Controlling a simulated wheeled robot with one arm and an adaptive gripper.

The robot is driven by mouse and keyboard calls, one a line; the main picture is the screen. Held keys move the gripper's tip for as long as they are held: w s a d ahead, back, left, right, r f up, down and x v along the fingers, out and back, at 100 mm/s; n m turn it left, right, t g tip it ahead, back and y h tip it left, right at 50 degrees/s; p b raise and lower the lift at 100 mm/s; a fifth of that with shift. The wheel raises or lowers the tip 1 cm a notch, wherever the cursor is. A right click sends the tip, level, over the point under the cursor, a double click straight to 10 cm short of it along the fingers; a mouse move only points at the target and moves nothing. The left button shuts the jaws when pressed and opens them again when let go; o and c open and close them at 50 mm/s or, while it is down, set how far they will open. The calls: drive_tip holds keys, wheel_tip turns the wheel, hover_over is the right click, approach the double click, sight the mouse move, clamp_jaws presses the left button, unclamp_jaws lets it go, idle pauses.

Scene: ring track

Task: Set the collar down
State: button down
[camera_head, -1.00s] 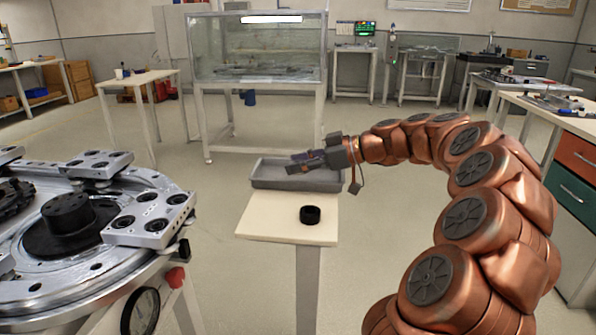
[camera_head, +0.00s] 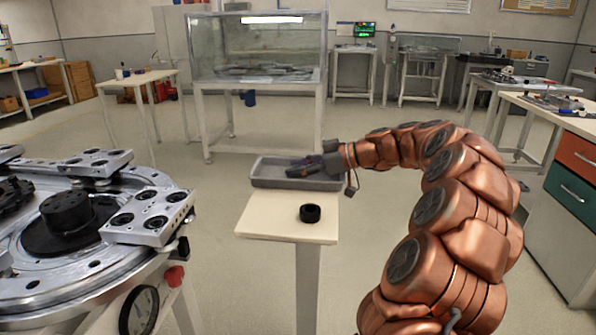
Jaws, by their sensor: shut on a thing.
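My gripper (camera_head: 299,170) is at the end of the copper arm and points left, low over the grey tray (camera_head: 263,181). It is shut on the collar, which is too dark and small at the fingers to make out clearly. I cannot tell whether it touches the tray. A black ring (camera_head: 310,213), like a collar, lies flat on the pale stand top (camera_head: 262,226), in front of the tray and apart from my gripper.
A round metal fixture with a black hub (camera_head: 66,212) and grey clamp blocks (camera_head: 148,216) fills the left foreground. A glass tank (camera_head: 257,55) stands on a white frame behind. The pale top is bare around the ring. Drawers (camera_head: 572,190) stand at the right.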

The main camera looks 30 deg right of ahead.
drive_tip(key=shift+f, duration=0.25)
drive_tip(key=c, duration=0.6)
unclamp_jaws()
drive_tip(key=shift+r, duration=0.15)
drive_tip(key=shift+r, duration=0.1)
drive_tip(key=p+v, duration=0.1)
drive_tip(key=v, duration=1.1)
